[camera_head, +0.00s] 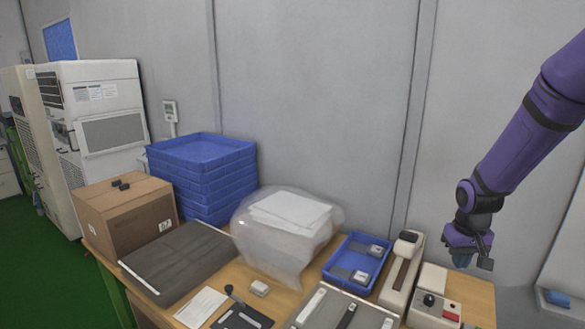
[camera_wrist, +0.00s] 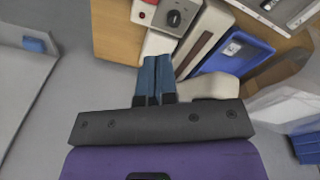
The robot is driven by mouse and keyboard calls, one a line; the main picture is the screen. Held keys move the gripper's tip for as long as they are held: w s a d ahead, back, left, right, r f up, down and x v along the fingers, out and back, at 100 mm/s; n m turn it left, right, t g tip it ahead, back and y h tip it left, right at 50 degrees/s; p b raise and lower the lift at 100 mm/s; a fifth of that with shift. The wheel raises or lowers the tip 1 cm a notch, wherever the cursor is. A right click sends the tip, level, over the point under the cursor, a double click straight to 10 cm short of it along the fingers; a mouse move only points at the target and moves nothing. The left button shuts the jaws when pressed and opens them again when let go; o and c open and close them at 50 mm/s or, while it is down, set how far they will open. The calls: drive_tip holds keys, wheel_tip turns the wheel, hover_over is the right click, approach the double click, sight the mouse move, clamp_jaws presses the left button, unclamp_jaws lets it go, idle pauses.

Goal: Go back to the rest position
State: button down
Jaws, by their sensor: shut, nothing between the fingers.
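My purple arm reaches in from the upper right in the head view. My gripper (camera_head: 466,260) hangs at its end, raised near the right end of the wooden table (camera_head: 478,291). In the wrist view my gripper's blue fingers (camera_wrist: 156,72) are together with nothing between them. They point toward the table edge and the control box (camera_wrist: 172,20) with a black knob and a red button. That box (camera_head: 436,306) also stands at the table's right end in the head view.
A blue tray (camera_head: 343,275) holds small devices on the table. A beige device (camera_head: 402,262) stands right of it. Stacked blue crates (camera_head: 203,150), a cardboard box (camera_head: 128,222) and a plastic bag (camera_head: 262,245) fill the left and middle. A grey wall (camera_head: 310,90) stands behind.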

drive_tip(key=s+a+r+t, duration=0.1)
drive_tip(key=s+a+r, duration=0.25)
drive_tip(key=r, duration=0.75)
drive_tip(key=s+a+r+t, duration=0.1)
drive_tip(key=s+a+r, duration=0.2)
drive_tip(key=s+r, duration=0.4)
drive_tip(key=s+a+r+t, duration=0.2)
drive_tip(key=s+a+r, duration=0.2)
drive_tip(key=s, duration=1)
wheel_tip(320, 180, up, 3)
drive_tip(key=shift+s+f+n+y, duration=0.1)
drive_tip(key=shift+s+n+y, duration=0.2)
drive_tip(key=shift+y, duration=0.1)
drive_tip(key=shift+a, duration=0.1)
drive_tip(key=w+d+f+m+g, duration=0.1)
drive_tip(key=w+d+f+m, duration=0.25)
drive_tip(key=w+f, duration=0.6)
drive_tip(key=w+d+f+m+g, duration=0.15)
drive_tip(key=w+d+f, duration=0.35)
drive_tip(key=w+f, duration=0.5)
drive_tip(key=w+d+f+m+h, duration=0.1)
drive_tip(key=w+d+f+h, duration=0.1)
drive_tip(key=d+f, duration=0.3)
wheel_tip(320, 180, down, 4)
drive_tip(key=shift+w+f+m, duration=0.1)
drive_tip(key=shift+w+m, duration=0.3)
drive_tip(key=shift+w, duration=0.15)
